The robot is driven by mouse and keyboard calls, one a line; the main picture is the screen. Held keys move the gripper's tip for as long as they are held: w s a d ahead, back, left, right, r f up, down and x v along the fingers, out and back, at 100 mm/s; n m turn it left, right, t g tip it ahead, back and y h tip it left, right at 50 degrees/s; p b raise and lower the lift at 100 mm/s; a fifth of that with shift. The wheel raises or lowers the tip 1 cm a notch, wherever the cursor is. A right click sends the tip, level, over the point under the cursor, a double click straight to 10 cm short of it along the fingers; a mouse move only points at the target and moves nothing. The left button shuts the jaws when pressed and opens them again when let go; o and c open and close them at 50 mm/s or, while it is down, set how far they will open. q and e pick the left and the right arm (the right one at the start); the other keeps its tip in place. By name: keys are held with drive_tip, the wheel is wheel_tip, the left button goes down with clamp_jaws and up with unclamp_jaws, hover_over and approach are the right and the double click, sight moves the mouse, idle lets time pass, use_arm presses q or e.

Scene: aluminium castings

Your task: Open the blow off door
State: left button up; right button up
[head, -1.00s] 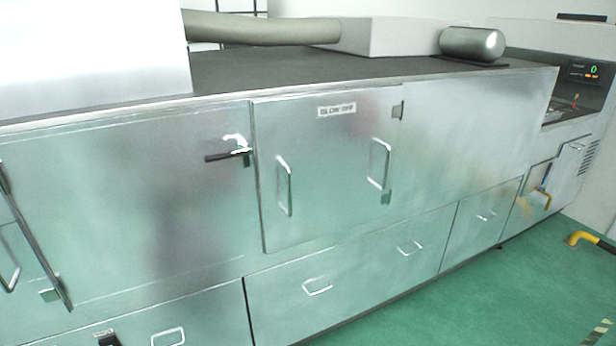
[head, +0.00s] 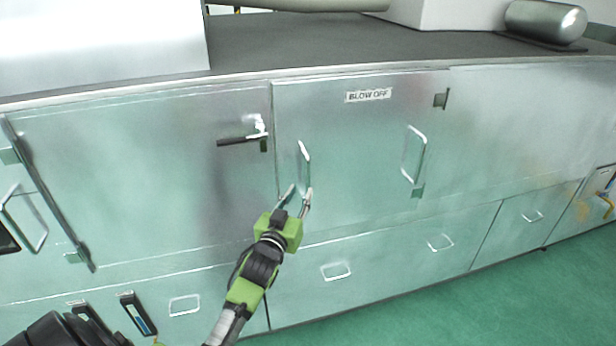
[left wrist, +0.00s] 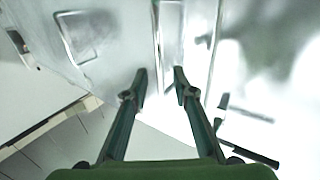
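The blow off door (head: 350,135) is a closed metal panel with a "BLOW OFF" label (head: 368,95). It has a left handle (head: 304,155), a right handle (head: 413,155), and hinges on its right edge. A latch with a black lever (head: 236,141) sits left of the door; the lever also shows in the left wrist view (left wrist: 248,150). My left gripper (head: 297,192) is open at the lower end of the left handle. In the left wrist view a handle (left wrist: 171,35) lies just beyond its open fingertips (left wrist: 160,78). I cannot tell whether they touch. My right gripper is not in view.
Drawers with handles (head: 336,271) run below the door. A larger panel (head: 130,175) is on the left. A metal cylinder (head: 545,22) lies on the dark machine top (head: 300,45). Green floor (head: 520,300) is clear at lower right.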

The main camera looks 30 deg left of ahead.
sight(307, 182)
use_arm(q)
drive_tip(key=p+x, duration=0.1)
drive_tip(key=x, duration=0.5)
drive_tip(key=shift+w+a, duration=0.1)
drive_tip(key=shift+w, duration=0.4)
drive_tip(key=shift+w+f, duration=0.15)
drive_tip(key=shift+w, duration=0.05)
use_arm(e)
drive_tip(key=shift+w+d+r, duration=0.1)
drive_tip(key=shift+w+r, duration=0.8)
use_arm(q)
clamp_jaws()
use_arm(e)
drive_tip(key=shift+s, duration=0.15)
